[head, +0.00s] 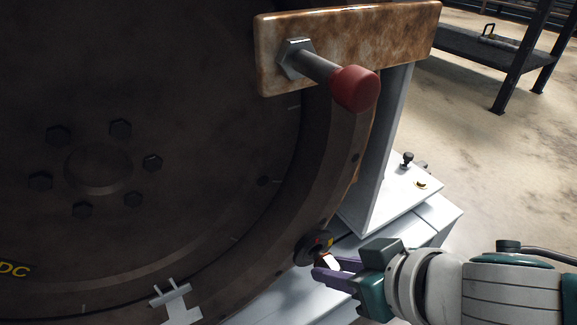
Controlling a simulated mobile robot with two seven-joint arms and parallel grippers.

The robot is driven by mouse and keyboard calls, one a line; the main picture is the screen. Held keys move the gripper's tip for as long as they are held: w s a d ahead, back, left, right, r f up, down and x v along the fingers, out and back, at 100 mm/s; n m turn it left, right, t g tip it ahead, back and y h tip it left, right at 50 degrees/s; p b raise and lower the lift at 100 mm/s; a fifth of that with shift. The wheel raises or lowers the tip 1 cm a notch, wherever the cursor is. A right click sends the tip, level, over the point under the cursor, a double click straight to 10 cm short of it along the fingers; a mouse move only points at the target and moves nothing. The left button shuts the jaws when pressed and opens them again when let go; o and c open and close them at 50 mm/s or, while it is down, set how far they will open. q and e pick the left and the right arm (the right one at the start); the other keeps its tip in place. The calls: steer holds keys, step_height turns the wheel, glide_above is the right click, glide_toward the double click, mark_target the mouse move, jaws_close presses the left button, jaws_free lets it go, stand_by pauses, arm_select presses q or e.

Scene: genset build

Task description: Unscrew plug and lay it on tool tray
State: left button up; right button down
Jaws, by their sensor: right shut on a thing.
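The plug (312,248) is a dark round piece with small red and yellow marks, at the lower rim of the large dark wheel. My right gripper (330,268) comes in from the lower right with its purple fingers at the plug. It is shut on a small pale part in front of the dark disc, which I take to be the plug's head. The fingers partly hide it, and I cannot tell whether the thread is still engaged. I cannot make out a tool tray. My left gripper is not in view.
The large dark wheel (200,140) fills the left. A rusty plate (405,35) with a bolt and red knob (354,88) juts out above. A pale base (385,205) carries small fittings. A dark shelf (465,50) stands at the back right; the floor before it is clear.

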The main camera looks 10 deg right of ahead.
steer(key=shift+s+d+p, duration=0.3)
steer(key=shift+s, duration=0.5)
steer(key=shift+s+d+p, duration=0.25)
steer(key=shift+s+p, duration=0.05)
steer(key=shift+s, duration=0.45)
